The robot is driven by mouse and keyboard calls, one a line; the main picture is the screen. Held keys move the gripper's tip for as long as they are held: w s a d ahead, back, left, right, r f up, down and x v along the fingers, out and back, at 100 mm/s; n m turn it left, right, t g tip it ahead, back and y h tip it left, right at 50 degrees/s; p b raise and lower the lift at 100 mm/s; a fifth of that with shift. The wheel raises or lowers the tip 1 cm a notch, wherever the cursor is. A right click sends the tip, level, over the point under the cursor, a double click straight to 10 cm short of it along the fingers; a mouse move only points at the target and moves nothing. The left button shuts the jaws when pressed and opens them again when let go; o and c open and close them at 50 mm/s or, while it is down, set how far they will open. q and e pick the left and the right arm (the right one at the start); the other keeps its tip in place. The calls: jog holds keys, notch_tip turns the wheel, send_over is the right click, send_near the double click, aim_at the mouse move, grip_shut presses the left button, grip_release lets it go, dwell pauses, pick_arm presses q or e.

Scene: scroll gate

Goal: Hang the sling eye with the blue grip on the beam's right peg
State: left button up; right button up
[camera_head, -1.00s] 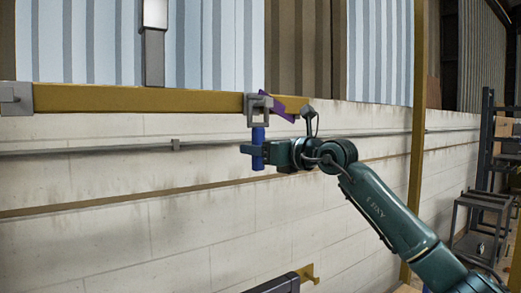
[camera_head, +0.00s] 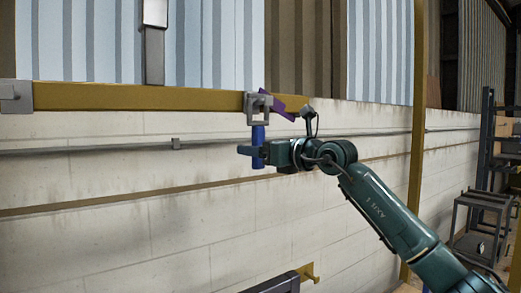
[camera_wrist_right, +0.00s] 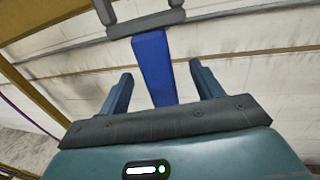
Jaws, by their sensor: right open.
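The sling eye is a grey square frame (camera_head: 258,104) with an upright blue grip (camera_head: 258,135) below it. In the head view it overlaps the yellow beam (camera_head: 140,97) near its right end. A purple strip (camera_head: 268,98) slants across there; the right peg is not clearly visible, so I cannot tell how the eye sits on it. My right gripper (camera_head: 250,151) is at the grip's lower part. In the right wrist view the blue grip (camera_wrist_right: 154,70) stands between the open fingers (camera_wrist_right: 161,85), with gaps on both sides. The grey eye (camera_wrist_right: 145,22) is beyond the fingertips.
A grey block (camera_head: 15,96) is at the beam's left end. A grey post (camera_head: 154,50) rises above the beam. A yellow upright (camera_head: 416,150) stands behind my right arm. A dark bar with a yellow hook (camera_head: 308,272) shows at the bottom. A pale block wall lies behind.

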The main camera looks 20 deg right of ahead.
jog(key=shift+f+b, duration=0.95)
jog(key=shift+f, duration=0.55)
jog(key=shift+f+b, duration=0.8)
jog(key=shift+f, duration=0.25)
pick_arm(q)
jog(key=f+b, duration=0.1)
jog(key=b, duration=0.1)
jog(key=f+n+t+b, duration=0.1)
jog(key=f+b, duration=0.1)
jog(key=shift+a+t+b, duration=0.2)
jog(key=shift+t+b, duration=0.1)
pick_arm(e)
notch_tip(320, 180, down, 6)
pick_arm(q)
jog(key=shift+r, duration=0.1)
